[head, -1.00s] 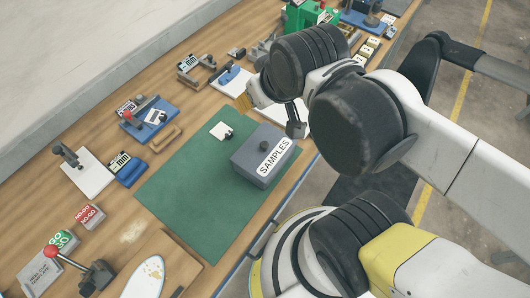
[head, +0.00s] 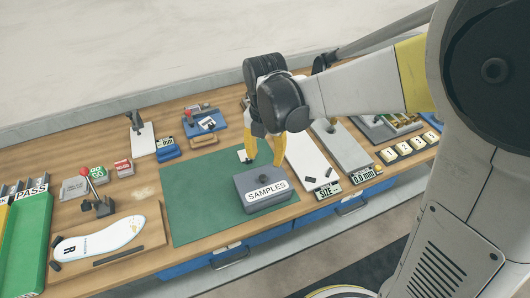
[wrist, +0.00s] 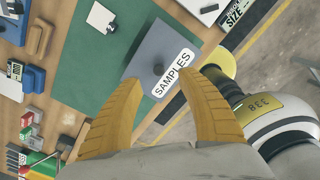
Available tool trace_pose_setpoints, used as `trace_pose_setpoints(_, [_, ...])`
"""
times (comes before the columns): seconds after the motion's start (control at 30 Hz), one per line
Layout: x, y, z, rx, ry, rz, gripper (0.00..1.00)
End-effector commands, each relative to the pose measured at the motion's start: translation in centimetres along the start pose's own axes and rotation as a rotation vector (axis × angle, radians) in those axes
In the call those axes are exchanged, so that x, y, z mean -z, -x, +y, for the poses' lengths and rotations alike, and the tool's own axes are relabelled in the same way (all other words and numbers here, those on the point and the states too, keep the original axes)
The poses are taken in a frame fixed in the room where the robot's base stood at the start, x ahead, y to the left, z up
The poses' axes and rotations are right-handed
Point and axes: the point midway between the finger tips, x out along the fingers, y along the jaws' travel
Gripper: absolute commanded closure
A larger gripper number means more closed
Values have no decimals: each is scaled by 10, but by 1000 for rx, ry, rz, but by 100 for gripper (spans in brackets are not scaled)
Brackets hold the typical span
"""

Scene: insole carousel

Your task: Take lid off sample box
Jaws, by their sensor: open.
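The sample box (head: 265,198) is a grey box with a white SAMPLES label, standing on the green mat (head: 190,210) near the bench's front edge. Its lid (head: 252,178) is on, with a small dark knob on top. The lid and its knob (wrist: 158,69) also show in the wrist view, beyond the fingertips. My gripper (head: 267,158) has yellow fingers, spread open and empty, above the back of the box in the head view. In the wrist view the open fingers (wrist: 157,85) stand either side of the box, apart from the knob.
A small white card (head: 243,156) lies on the mat behind the box. A white board (head: 308,160) and a SIZE gauge stand close to the right. An insole (head: 100,240) and a red-knobbed lever lie to the left. The mat left of the box is clear.

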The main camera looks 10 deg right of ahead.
Motion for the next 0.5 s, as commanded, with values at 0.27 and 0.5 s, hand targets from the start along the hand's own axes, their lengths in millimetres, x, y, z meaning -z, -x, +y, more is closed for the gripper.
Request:
trace_pose_setpoints(0.27, [1, -42, 0, -1, -3, -1, 54])
trace_pose_setpoints(0.5, [6, -62, 1, -2, -3, -1, 54])
